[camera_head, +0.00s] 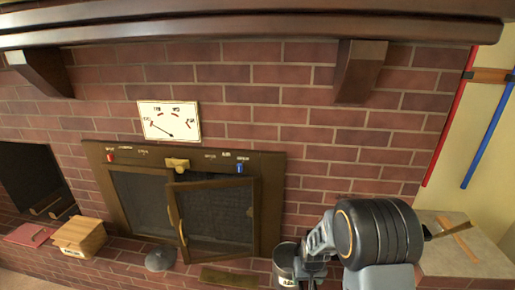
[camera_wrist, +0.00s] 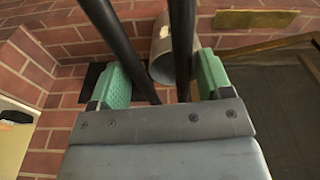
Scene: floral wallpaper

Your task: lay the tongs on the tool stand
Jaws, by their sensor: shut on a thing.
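My gripper (camera_wrist: 160,82) shows its two green pads in the wrist view, on either side of two dark rods that look like the tongs (camera_wrist: 182,40). The rods run up out of the top of that view, so their far ends are hidden. In the head view my gripper (camera_head: 312,268) is low, right of the oven, partly hidden by my wrist; the tongs cannot be made out there. A pale cylinder (camera_head: 285,262) stands beside the gripper and appears behind the rods in the wrist view (camera_wrist: 160,55). I cannot tell which thing is the tool stand.
The oven's framed door (camera_head: 215,215) stands ajar. A wooden box (camera_head: 79,236), a red board (camera_head: 31,233) and a grey dome (camera_head: 160,258) lie along the brick ledge. A grey top (camera_head: 435,258) is at the right, below red (camera_head: 447,130) and blue (camera_head: 488,133) poles.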

